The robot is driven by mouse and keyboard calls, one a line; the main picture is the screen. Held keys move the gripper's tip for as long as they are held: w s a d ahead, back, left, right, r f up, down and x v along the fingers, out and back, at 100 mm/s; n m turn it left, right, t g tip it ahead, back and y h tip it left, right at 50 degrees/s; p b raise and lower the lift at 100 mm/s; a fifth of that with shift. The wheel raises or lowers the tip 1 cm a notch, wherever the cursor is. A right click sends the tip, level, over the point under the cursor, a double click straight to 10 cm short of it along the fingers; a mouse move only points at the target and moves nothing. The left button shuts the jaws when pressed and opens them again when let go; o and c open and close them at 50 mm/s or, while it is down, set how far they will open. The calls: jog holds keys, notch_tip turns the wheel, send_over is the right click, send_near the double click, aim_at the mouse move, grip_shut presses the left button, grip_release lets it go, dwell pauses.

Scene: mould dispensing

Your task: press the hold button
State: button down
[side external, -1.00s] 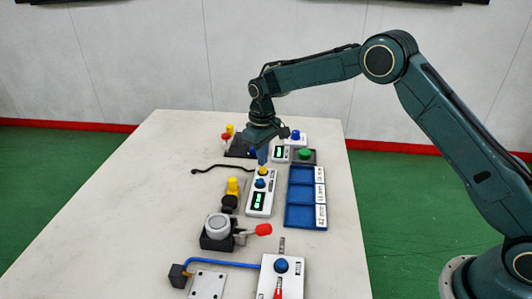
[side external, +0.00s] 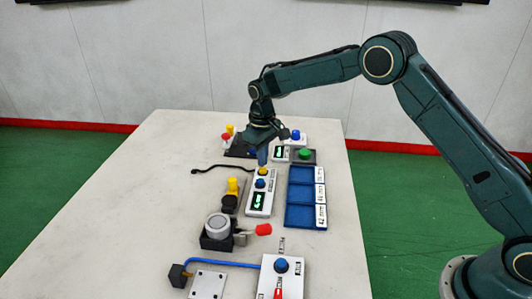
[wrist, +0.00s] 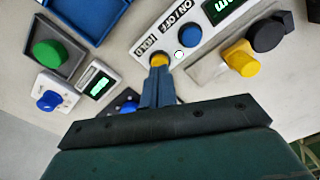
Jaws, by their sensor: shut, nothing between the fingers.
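The hold button is a yellow cap (wrist: 159,59) beside the HOLD label on a white unit (wrist: 146,48). It also shows in the side view (side external: 262,171) at the far end of that unit. A blue button (wrist: 189,35) marked ON/OFF and a lit green display (side external: 258,201) are on the same unit. My gripper (wrist: 157,70) is shut and empty, pointing down. In the side view my fingertips (side external: 262,161) are right over the yellow button. In the wrist view they cover its near edge. I cannot tell whether they touch it.
A blue tray with labelled compartments (side external: 289,197) lies right of the unit. A green button (side external: 305,153) and a second display unit (side external: 281,154) are behind. The table's left side is clear.

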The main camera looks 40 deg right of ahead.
jog(key=shift+f, duration=0.85)
dwell(0.6)
jog(key=shift+r, duration=0.15)
notch_tip(320, 180, up, 11)
dwell(1.6)
dwell(0.3)
